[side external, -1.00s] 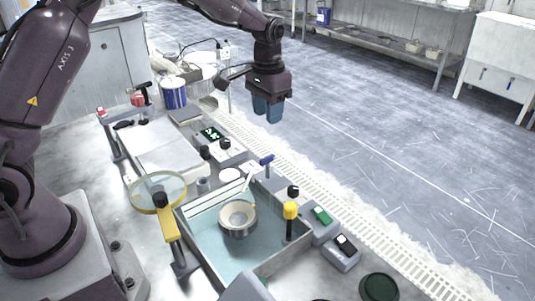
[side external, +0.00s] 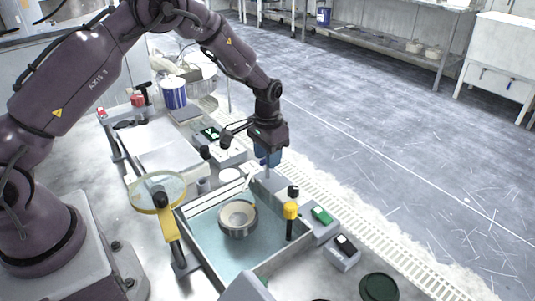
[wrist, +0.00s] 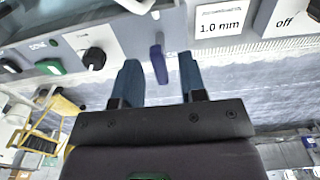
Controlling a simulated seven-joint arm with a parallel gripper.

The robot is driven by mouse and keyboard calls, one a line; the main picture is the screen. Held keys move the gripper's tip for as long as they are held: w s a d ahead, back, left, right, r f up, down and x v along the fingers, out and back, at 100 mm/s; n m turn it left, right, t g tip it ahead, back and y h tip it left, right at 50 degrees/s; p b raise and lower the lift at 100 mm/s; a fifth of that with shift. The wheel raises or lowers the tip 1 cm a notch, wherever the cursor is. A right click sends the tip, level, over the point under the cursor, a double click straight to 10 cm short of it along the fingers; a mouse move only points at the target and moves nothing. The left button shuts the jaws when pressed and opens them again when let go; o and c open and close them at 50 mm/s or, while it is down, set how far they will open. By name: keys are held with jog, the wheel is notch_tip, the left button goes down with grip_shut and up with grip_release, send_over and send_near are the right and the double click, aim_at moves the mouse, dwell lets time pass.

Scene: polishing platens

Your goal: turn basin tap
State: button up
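The basin (side external: 196,215) is a grey-walled tank holding blue-green water, with a pale ring-shaped bowl (side external: 238,217) in it. The tap is a blue lever on a grey post at the basin's back edge; in the side view my gripper mostly hides it. The blue lever (wrist: 158,64) shows in the wrist view between my two blue fingers, with a gap on each side. My gripper (side external: 267,163) points down at the tap and is open. Whether the fingertips are level with the lever is hard to tell.
A yellow-framed magnifier (side external: 158,192) stands at the basin's left, and a yellow-topped black post (side external: 290,212) at its right. Switch boxes (side external: 342,252) with green and black rockers sit beyond it. Black knobs (wrist: 94,58) and a "1.0 mm" label (wrist: 222,20) lie near the lever.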

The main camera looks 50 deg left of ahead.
grip_shut()
jog(key=shift+n, duration=2.8)
grip_release()
notch_tip(320, 180, up, 13)
